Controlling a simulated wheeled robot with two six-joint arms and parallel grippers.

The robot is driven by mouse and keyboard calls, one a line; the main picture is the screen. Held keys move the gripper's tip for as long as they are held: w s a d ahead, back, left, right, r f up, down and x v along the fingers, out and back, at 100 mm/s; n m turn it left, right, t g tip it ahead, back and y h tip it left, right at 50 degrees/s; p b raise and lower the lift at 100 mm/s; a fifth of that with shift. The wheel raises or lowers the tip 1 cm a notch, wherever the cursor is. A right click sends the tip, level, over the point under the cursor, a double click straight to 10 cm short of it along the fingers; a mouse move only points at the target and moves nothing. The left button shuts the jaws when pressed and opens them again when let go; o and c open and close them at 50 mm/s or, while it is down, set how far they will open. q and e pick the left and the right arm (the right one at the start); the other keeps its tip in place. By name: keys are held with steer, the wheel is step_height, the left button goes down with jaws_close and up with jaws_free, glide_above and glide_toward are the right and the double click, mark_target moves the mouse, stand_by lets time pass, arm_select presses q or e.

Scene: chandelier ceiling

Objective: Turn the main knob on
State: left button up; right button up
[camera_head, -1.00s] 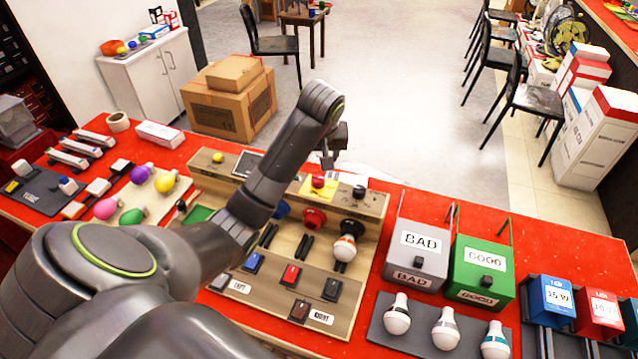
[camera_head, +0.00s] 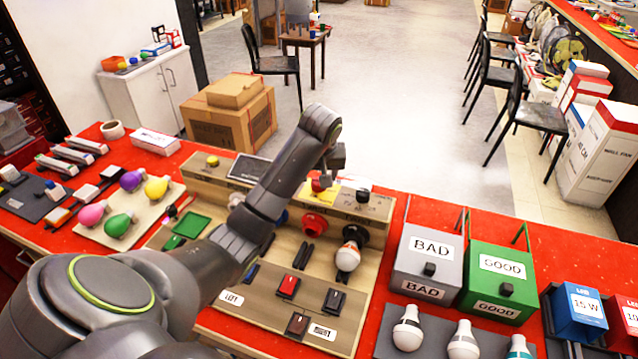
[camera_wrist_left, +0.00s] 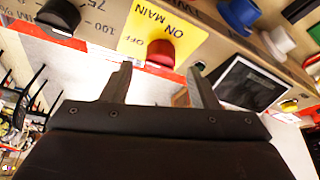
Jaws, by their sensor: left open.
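The main knob (camera_wrist_left: 160,52) is red and sits on a yellow plate (camera_wrist_left: 160,22) marked ON, MAIN and OFF in the left wrist view. In the head view the red knob (camera_head: 319,186) is on the sloped top of the wooden test panel (camera_head: 372,212), partly hidden by my arm. My left gripper (camera_wrist_left: 161,84) is open and empty, with its fingers pointing toward the knob, which lies just past and between the tips. In the head view my left gripper (camera_head: 334,165) is over the panel's back edge. My right gripper is not in view.
A black knob (camera_wrist_left: 62,16) is beside the yellow plate, and a dark screen (camera_wrist_left: 245,82) is on its other side. A bulb (camera_head: 348,257) sits on the panel. Grey BAD (camera_head: 410,260) and green GOOD (camera_head: 482,285) boxes stand to the right.

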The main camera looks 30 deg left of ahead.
arm_select(q)
steer(key=shift+x, duration=1.5)
steer(key=c, duration=1)
